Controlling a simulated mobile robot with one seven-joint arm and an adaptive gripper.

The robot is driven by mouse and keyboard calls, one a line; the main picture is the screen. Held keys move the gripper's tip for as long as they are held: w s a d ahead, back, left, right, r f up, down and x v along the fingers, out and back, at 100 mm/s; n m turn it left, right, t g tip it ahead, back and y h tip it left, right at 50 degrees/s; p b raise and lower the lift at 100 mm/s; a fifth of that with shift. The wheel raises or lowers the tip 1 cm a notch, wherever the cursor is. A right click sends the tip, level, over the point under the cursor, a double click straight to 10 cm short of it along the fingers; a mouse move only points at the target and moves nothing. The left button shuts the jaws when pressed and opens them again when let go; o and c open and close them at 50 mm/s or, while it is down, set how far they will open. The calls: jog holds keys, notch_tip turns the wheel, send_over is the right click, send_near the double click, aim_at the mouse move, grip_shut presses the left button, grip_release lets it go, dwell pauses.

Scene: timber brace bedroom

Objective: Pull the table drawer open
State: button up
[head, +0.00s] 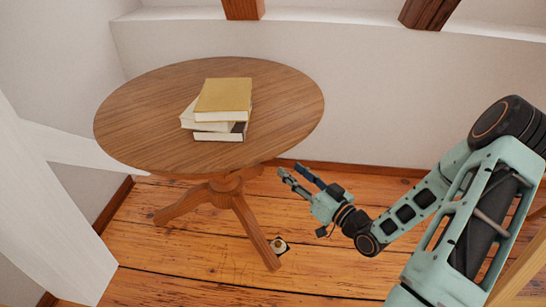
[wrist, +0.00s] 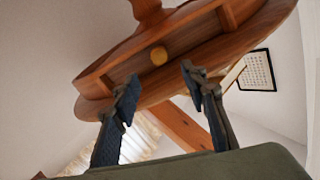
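The round wooden table (head: 285,105) stands on a pedestal with splayed feet in the head view. In the wrist view its underside and drawer front (wrist: 125,72) show, with a round yellowish knob (wrist: 158,56) on the front. The drawer looks closed, and its front is hidden under the tabletop in the head view. My gripper (head: 290,170) is beside the table, below the right front part of its rim. In the wrist view my gripper (wrist: 160,74) is open and empty. The knob appears between and beyond its fingertips, apart from them.
Several stacked books (head: 222,97) lie on the tabletop. A small round object (head: 279,245) lies on the floor by a table foot (head: 256,235). A white slanted beam (head: 45,200) stands at left, and a wall is behind the table. The plank floor in front is mostly clear.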

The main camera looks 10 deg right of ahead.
jog(key=b+x, duration=0.1)
jog(key=x, duration=0.8)
jog(key=shift+w+a+b, duration=0.1)
jog(key=shift+w+b, duration=0.05)
jog(key=shift+b, duration=0.25)
grip_shut()
